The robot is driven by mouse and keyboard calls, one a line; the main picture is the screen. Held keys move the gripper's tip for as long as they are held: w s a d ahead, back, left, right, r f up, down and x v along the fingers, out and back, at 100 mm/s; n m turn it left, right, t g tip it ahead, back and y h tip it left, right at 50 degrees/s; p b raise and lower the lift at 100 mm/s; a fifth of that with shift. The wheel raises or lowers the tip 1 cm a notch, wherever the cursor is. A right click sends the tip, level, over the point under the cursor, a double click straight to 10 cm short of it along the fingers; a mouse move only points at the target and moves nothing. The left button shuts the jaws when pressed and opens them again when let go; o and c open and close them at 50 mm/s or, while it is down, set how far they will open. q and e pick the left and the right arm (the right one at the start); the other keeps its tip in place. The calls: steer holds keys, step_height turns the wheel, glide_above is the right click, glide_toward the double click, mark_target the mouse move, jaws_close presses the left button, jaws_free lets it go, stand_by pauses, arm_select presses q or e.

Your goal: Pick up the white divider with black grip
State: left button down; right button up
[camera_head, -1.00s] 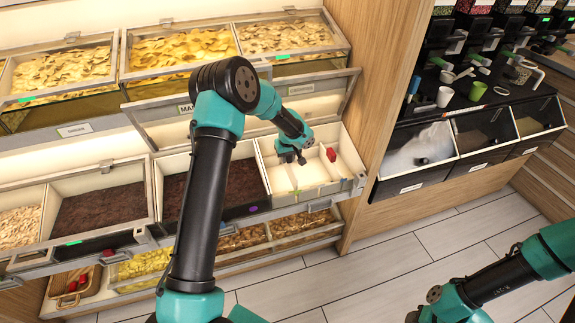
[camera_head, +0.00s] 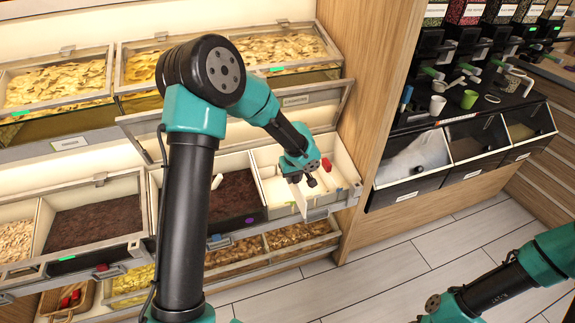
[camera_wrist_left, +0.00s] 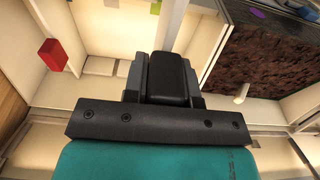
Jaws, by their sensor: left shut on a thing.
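The white divider (camera_head: 300,198) is a thin upright panel at the front of the pale bin in the head view. My left gripper (camera_head: 308,181) is shut on it at its black grip, which is mostly hidden by the fingers. In the left wrist view the black grip (camera_wrist_left: 168,78) sits between the fingers, and the white panel (camera_wrist_left: 164,28) stretches away beyond it. The panel's lower edge is in front of the bin's floor; I cannot tell whether it touches. My right gripper is out of view.
The pale bin (camera_head: 272,204) holds a red block (camera_head: 326,164), also in the left wrist view (camera_wrist_left: 52,54). A bin of dark brown contents (camera_head: 234,196) adjoins it on the left. A wooden side panel (camera_head: 372,110) stands close on the right.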

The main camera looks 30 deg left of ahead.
mark_target(300, 191)
arm_select(q)
steer(key=s+d, duration=0.4)
steer(key=shift+s+d, duration=0.2)
